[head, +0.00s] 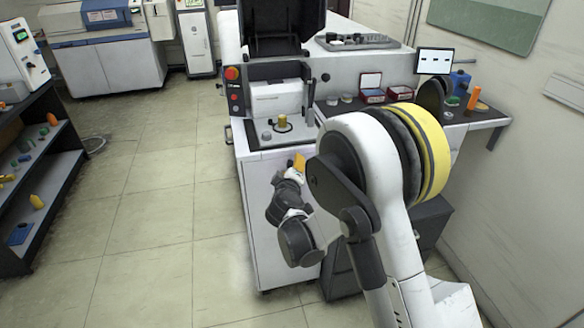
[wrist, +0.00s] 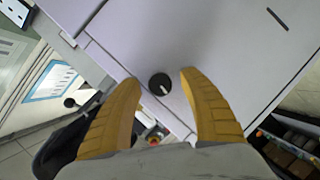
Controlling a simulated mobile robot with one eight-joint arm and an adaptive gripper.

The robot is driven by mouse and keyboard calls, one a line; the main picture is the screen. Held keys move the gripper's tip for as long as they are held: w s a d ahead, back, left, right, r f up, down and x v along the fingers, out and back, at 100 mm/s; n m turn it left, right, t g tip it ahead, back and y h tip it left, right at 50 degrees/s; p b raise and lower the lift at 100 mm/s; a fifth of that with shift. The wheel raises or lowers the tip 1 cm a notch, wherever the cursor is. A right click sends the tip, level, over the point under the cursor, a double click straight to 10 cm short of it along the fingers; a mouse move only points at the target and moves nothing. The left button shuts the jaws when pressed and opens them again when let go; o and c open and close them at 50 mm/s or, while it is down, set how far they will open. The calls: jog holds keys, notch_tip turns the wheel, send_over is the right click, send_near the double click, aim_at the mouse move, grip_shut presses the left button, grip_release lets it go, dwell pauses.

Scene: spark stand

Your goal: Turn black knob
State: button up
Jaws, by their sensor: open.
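The black knob (wrist: 158,81) is round, with a white pointer mark, on a pale grey panel (wrist: 205,40) in the wrist view. My gripper (wrist: 160,81) is open, its two yellow fingers spread to the left and right of the knob in the picture. No contact shows, and I cannot tell how far the fingertips are from the panel. In the head view my gripper (head: 299,162) is at the front of the white spark stand (head: 258,185), with only a little yellow showing. I cannot make out the black knob in the head view.
A control panel with a red button (head: 232,73) stands on the machine, below a raised black lid (head: 272,25). A side shelf (head: 480,116) at right holds a small monitor (head: 434,61) and boxes. A dark rack (head: 40,180) stands far left. The floor (head: 150,220) between is clear.

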jog(key=v, duration=1.1)
jog(key=shift+s, duration=0.35)
jog(key=shift+r, duration=0.15)
jog(key=s+d+r+m+g+h, duration=0.1)
jog(key=s+d+r+m+g, duration=0.25)
jog(key=d, duration=0.55)
jog(key=s+d+r+m+g+h, duration=0.1)
jog(key=s+d+r+m, duration=0.25)
jog(key=s+d, duration=0.4)
jog(key=s+d+m+g+y, duration=0.1)
jog(key=s+d+m, duration=0.1)
jog(key=s, duration=0.6)
jog(key=s+d+m+g+y, duration=0.1)
jog(key=s+d+g, duration=0.1)
jog(key=s, duration=0.6)
jog(key=shift+d+r+m+y, duration=0.3)
jog(key=shift+d+r+m, duration=0.1)
jog(key=shift+d, duration=0.35)
